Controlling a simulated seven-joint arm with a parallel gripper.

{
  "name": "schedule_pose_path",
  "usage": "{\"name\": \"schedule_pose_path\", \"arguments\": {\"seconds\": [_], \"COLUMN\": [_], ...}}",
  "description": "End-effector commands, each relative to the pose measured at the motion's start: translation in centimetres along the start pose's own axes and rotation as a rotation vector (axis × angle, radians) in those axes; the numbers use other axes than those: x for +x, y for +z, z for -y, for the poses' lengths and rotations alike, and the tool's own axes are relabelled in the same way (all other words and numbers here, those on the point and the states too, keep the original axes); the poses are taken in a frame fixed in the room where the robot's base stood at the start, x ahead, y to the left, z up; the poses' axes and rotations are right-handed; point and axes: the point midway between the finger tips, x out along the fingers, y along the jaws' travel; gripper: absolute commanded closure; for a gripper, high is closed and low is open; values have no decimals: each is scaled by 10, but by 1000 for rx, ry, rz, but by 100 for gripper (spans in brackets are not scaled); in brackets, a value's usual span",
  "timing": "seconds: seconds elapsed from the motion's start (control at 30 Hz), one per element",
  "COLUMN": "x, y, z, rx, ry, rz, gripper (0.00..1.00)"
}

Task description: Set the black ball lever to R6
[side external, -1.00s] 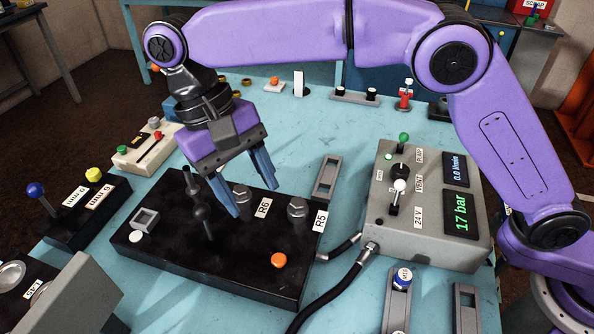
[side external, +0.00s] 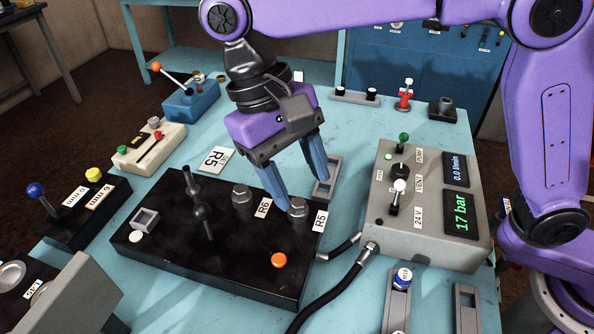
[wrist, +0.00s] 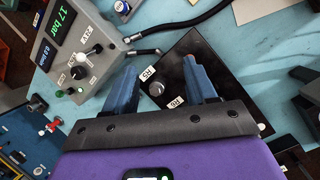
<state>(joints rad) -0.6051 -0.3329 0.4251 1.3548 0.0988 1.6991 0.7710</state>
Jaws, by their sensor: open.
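The black ball lever (side external: 200,213) stands on the left half of the black box (side external: 160,249) in the side view, clear of my gripper. The R6 label (side external: 263,208) lies right of a hex fitting (side external: 242,193); the R5 label (side external: 320,221) lies right of another fitting (side external: 297,207). My gripper (side external: 303,193) is open and empty, its fingertips above the right end of the box near the R5 fitting. In the wrist view, my gripper (wrist: 160,70) frames the R5 label (wrist: 149,72) and fitting (wrist: 156,88); the R6 label (wrist: 178,103) is lower. I cannot make out the lever there.
A grey pressure box (side external: 425,205) showing 17 bar stands right, with hoses (side external: 330,290) between. Left are a blue-and-yellow knob box (side external: 85,210) and a cream switch box (side external: 148,146).

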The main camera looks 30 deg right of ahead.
Motion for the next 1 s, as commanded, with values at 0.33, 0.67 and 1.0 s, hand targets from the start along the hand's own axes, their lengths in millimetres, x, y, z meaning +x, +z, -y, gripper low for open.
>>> {"name": "schedule_pose_path", "arguments": {"seconds": [0.33, 0.67, 1.0], "x": [19, 18, 18], "y": [-22, -100, -134], "z": [-6, -37, -58], "rx": [253, 958, 1226], "ry": [-277, -856, -1032], "rz": [186, 513, 611], "gripper": [100, 100, 100]}}
